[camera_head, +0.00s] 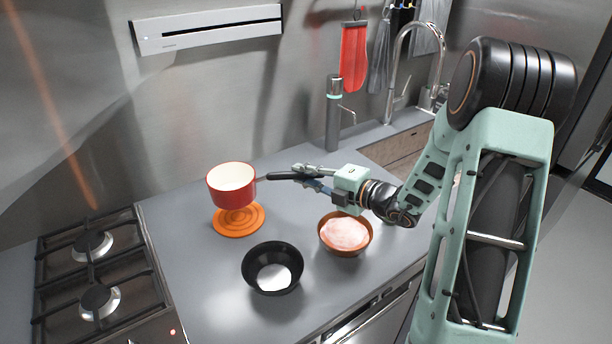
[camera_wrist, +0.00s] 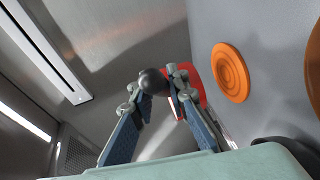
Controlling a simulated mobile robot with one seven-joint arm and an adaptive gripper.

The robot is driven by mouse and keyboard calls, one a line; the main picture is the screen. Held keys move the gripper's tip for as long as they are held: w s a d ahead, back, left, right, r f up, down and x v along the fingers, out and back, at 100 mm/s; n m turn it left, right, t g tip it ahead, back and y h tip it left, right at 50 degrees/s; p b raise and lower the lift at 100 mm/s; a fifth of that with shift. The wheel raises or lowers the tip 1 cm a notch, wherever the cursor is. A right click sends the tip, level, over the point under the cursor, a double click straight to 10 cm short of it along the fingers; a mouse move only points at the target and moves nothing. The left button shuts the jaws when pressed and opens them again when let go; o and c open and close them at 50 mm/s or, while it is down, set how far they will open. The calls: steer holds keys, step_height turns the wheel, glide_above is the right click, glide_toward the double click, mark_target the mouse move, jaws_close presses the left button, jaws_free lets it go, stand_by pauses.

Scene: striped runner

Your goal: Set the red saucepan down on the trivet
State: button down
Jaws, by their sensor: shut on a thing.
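The red saucepan (camera_head: 226,190) has a cream inside and a black handle (camera_head: 284,176) pointing right. It appears upright and held above the counter, overlapping the back of the orange round trivet (camera_head: 238,221) in the head view. My gripper (camera_head: 306,176) is shut on the handle. In the wrist view, the dark handle end (camera_wrist: 153,81) sits between the fingers of my gripper (camera_wrist: 165,85). A strip of the red pan (camera_wrist: 193,82) shows behind the fingers, the rest hidden. The trivet (camera_wrist: 231,72) lies flat and bare in the wrist view, to the right of the pan.
A black bowl (camera_head: 255,262) with something white inside stands in front of the trivet. A brown bowl (camera_head: 324,240) with pink contents stands below my gripper. A gas stove (camera_head: 60,262) is at the left, a sink tap (camera_head: 392,75) at the back right. The counter's left middle is clear.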

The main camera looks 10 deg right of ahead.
step_height(320, 180, down, 7)
steer(key=b, duration=0.6)
steer(key=shift+p, duration=0.65)
stand_by(0.6)
steer(key=shift+f, duration=0.35)
stand_by(0.6)
steer(key=c, duration=1.8)
jaws_free()
steer(key=shift+c, duration=0.2)
steer(key=shift+o, duration=0.2)
steer(key=shift+d+f, duration=0.1)
steer(key=shift+f, duration=0.1)
steer(key=shift+s, duration=0.15)
